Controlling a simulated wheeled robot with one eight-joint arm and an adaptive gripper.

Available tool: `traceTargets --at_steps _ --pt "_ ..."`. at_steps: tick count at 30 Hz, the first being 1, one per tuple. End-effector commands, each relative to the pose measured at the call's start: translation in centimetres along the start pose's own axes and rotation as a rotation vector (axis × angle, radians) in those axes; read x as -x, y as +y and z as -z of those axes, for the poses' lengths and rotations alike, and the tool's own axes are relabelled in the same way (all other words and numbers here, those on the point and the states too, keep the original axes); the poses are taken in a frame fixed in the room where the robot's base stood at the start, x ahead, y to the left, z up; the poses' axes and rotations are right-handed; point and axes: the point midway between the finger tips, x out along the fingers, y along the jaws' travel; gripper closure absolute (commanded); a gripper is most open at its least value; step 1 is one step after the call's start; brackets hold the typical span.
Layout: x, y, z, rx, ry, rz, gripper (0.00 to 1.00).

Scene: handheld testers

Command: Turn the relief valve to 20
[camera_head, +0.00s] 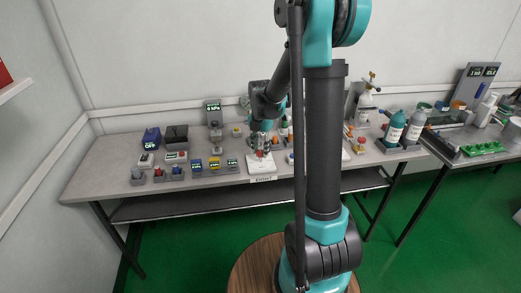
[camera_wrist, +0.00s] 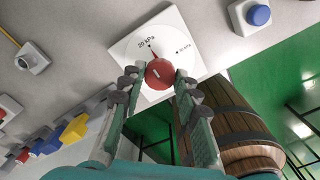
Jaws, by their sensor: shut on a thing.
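The relief valve is a round red knob (camera_wrist: 159,74) on a white square plate (camera_wrist: 122,47). A thin red pointer at its edge points to the "20 kPa" mark in the wrist view. A second mark with small, hard-to-read text is to the right on the plate. My gripper (camera_wrist: 158,80) is shut on the knob, with one finger on each side. In the head view my gripper (camera_head: 261,144) reaches down over the plate (camera_head: 259,166) at the table's front edge, and the knob is mostly hidden there.
A blue button (camera_wrist: 259,15) sits right of the plate in the wrist view. Several small coloured testers and a blue box (camera_head: 152,137) stand left on the grey table (camera_head: 103,178). Bottles (camera_head: 395,128) stand to the right. My own arm hides part of the table.

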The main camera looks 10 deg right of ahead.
Motion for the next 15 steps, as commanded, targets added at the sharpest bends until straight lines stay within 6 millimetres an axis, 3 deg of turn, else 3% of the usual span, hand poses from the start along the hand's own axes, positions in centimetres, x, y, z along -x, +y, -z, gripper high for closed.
traceTargets --at_steps 8,9,13,15 --pt "0.01 0.03 -0.03 0.001 -0.001 -0.001 0.97" --pt "0.01 0.03 -0.03 0.001 -0.001 -0.001 0.65" --pt "0.01 0.02 -0.02 0.0 0.0 0.0 0.49" --pt "0.0 0.02 -0.01 0.0 0.0 0.0 0.47"
